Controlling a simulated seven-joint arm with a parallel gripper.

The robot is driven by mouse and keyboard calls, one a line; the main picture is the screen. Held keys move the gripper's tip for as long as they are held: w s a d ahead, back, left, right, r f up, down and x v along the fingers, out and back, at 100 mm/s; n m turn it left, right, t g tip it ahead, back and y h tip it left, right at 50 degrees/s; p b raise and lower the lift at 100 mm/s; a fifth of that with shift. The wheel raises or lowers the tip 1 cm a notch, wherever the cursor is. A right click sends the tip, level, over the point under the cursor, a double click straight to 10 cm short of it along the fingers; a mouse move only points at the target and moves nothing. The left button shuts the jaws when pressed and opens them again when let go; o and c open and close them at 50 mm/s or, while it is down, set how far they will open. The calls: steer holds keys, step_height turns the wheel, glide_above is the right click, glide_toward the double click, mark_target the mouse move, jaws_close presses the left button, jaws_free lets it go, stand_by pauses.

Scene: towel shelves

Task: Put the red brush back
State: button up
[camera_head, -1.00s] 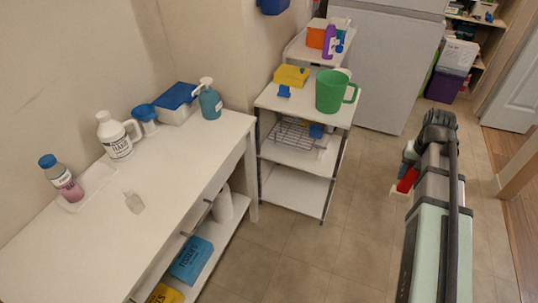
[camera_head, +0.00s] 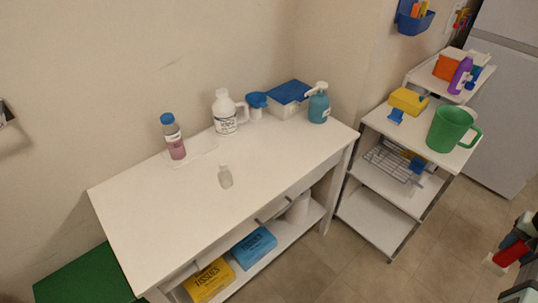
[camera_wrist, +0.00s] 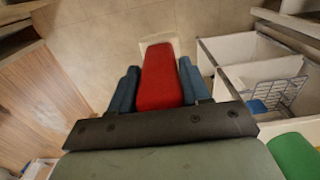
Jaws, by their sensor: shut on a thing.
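The red brush (camera_wrist: 160,82) is between the two dark blue fingers of my gripper (camera_wrist: 158,88) in the wrist view. A pale part shows at the brush's far end. My gripper is shut on it and holds it above the tiled floor. In the head view the brush (camera_head: 512,251) shows at the right edge, with a pale end to its left. My gripper (camera_head: 516,245) is partly cut off there, to the right of the white shelf cart and apart from it.
A white table (camera_head: 265,200) holds several bottles and a blue-lidded box (camera_head: 288,98). The white cart (camera_head: 378,225) carries a green mug (camera_head: 450,129), a yellow item (camera_head: 408,101) and a wire rack (camera_head: 392,160). A blue wall holder (camera_head: 412,20) hangs above. Floor between cart and gripper is clear.

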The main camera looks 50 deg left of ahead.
steer(key=s+a+r+n, duration=0.3)
steer(key=a+n, duration=0.1)
steer(key=a, duration=2)
steer(key=s+a+r+n, duration=0.3)
steer(key=s+a+n, duration=0.1)
steer(key=a, duration=1.9)
steer(key=s+a+r+n, duration=0.3)
steer(key=a+r, duration=0.1)
steer(key=a, duration=2)
steer(key=w+a+r+n, duration=0.3)
steer(key=w+a+n, duration=0.1)
steer(key=a, duration=0.6)
step_height(320, 180, down, 10)
steer(key=n, duration=0.3)
steer(key=shift+s+d, duration=0.2)
steer(key=shift+d, duration=0.25)
steer(key=shift+f, duration=0.1)
steer(key=o, duration=1.1)
steer(key=shift+c, duration=0.2)
